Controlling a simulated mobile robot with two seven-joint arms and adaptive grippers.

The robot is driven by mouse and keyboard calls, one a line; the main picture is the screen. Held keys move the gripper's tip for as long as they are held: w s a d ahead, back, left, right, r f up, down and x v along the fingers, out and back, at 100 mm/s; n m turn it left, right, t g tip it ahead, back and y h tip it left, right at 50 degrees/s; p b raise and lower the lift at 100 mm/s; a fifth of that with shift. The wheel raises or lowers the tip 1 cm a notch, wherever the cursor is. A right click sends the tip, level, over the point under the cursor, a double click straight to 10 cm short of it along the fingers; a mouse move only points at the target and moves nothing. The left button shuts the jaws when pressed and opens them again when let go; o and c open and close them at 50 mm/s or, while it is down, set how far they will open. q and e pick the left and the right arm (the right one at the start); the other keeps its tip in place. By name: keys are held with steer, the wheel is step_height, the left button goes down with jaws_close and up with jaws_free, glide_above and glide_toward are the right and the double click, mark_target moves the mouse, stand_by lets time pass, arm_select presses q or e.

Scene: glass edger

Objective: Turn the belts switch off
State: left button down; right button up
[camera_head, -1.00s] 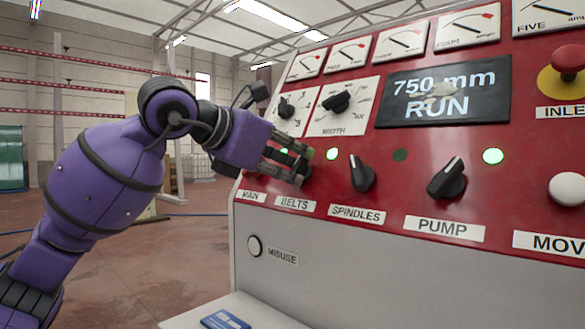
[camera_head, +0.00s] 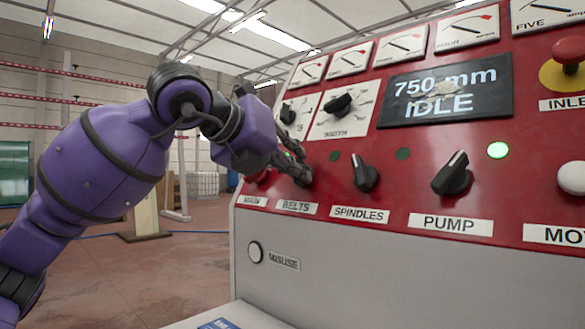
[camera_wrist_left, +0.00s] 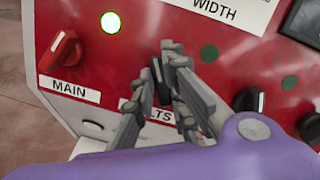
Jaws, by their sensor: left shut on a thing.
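The belts switch (camera_wrist_left: 161,92) is a black knob with a pale pointer line, on the red panel above the label "BELTS" (camera_head: 297,207). My left gripper (camera_head: 300,172) is shut on it; in the left wrist view the two fingertips (camera_wrist_left: 166,62) stand on either side of the knob. In the head view the fingers hide most of the knob. The lamp (camera_head: 335,156) to the upper right of the switch is dark, and it is dark in the left wrist view (camera_wrist_left: 209,53) too. The display (camera_head: 445,92) reads "750 mm IDLE". My right gripper is not in view.
The red main switch (camera_head: 257,177) is close on the left. The black spindles knob (camera_head: 364,174) and pump knob (camera_head: 451,174) stand out to the right. The width knob (camera_head: 338,104) is above. Open floor lies left of the machine.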

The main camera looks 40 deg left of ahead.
arm_select(q)
steer(key=shift+n, duration=0.3)
steer(key=c, duration=1.8)
jaws_free()
steer(key=shift+o, duration=0.2)
steer(key=v, duration=1.2)
